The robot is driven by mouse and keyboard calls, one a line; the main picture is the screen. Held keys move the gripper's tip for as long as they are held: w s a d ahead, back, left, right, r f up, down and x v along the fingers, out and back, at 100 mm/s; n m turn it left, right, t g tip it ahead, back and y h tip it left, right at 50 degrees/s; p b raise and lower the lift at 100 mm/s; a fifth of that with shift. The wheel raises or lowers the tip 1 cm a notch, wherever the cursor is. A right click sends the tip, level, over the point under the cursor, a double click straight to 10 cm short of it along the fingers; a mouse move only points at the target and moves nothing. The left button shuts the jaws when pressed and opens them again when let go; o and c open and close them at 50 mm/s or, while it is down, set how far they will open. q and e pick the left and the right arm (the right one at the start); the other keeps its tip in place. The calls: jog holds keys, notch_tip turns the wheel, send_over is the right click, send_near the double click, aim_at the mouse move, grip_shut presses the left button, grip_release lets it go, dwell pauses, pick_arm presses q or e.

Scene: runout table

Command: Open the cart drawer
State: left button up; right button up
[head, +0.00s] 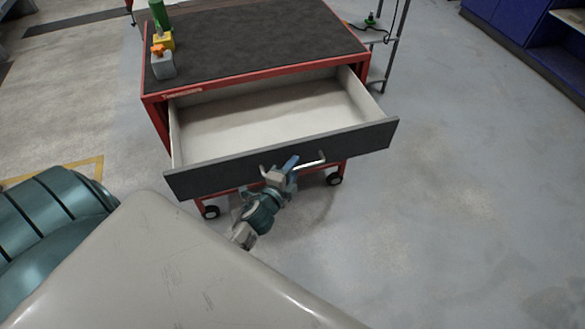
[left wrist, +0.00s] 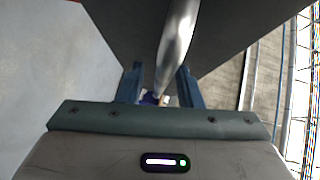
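The cart (head: 255,77) is red with a dark top. Its drawer (head: 250,122) stands pulled far out, with a pale, empty inside and a dark grey front panel (head: 220,170). A silver bar handle (head: 312,163) sits on that front; it also shows in the left wrist view (left wrist: 177,40). My left gripper (head: 279,168) is at the handle. In the left wrist view its two blue fingers (left wrist: 162,88) stand apart on either side of the bar, with a gap visible on the left. My right gripper is not in view.
A grey block-like item with an orange top (head: 163,66), a yellow item (head: 164,41) and a green bottle (head: 158,14) stand on the cart's left side. A metal shelf rack (head: 385,45) is behind right. Blue cabinets (head: 520,35) stand far right. Floor on the right is clear.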

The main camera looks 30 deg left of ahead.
aim_at(302, 148)
pick_arm(q)
jog(key=shift+o, duration=0.2)
notch_tip(302, 148, up, 4)
jog(key=p, duration=0.3)
jog(key=shift+r, duration=0.2)
jog(key=shift+o, duration=0.8)
jog(key=shift+s+d+f+b, duration=0.5)
jog(key=shift+s+d+f, duration=0.1)
jog(key=shift+s, duration=0.2)
jog(key=s+d, duration=0.1)
jog(key=s, duration=0.1)
jog(key=s+d+r, duration=0.1)
jog(key=s, duration=0.1)
jog(key=s+d, duration=0.1)
jog(key=s, duration=0.1)
jog(key=shift+r, duration=0.15)
jog(key=shift+c, duration=1)
jog(key=s+d, duration=0.3)
jog(key=s, duration=0.3)
jog(key=shift+s+d+r, duration=0.25)
jog(key=shift+d+r, duration=0.05)
jog(key=shift+d, duration=0.05)
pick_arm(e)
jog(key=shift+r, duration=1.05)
